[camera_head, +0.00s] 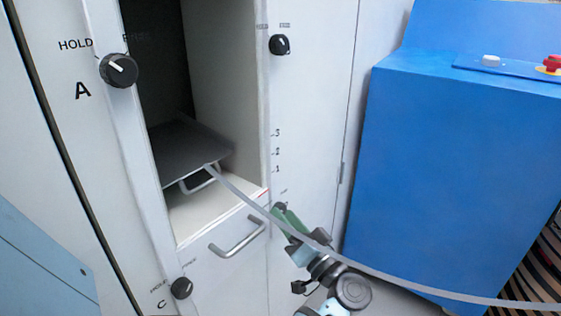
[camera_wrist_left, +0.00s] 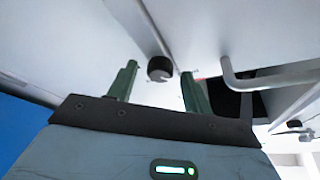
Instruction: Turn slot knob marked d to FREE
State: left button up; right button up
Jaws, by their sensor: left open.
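My left gripper (camera_head: 281,211) has green fingers and is up against the lower right post of the white cabinet in the head view. In the left wrist view the gripper (camera_wrist_left: 159,70) is open, with a dark round knob (camera_wrist_left: 160,68) between its fingertips. I cannot tell whether the fingers touch it. This knob is mostly hidden behind the gripper in the head view. Its letter and pointer cannot be read, so I cannot confirm from a label that it is d. My right gripper is not in view.
Other knobs sit by A (camera_head: 118,70), by C (camera_head: 181,288) and at the upper right (camera_head: 280,44). A drawer handle (camera_head: 238,237) is left of my gripper. A grey strap (camera_head: 400,281) runs from the shelf across my arm. A blue cabinet (camera_head: 450,170) stands right.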

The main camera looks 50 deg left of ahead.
pick_arm(q)
jog(key=shift+a+r, duration=0.15)
jog(key=shift+a, duration=0.1)
jog(key=c, duration=1)
jog(key=shift+o, duration=0.2)
jog(key=m+p, duration=0.1)
jog(key=p, duration=0.2)
jog(key=shift+r, duration=0.25)
jog(key=shift+f+m+t+p, duration=0.25)
jog(key=shift+m+t+p, duration=0.05)
jog(key=shift+m+p, duration=0.15)
jog(key=o, duration=1)
jog(key=shift+c, duration=0.2)
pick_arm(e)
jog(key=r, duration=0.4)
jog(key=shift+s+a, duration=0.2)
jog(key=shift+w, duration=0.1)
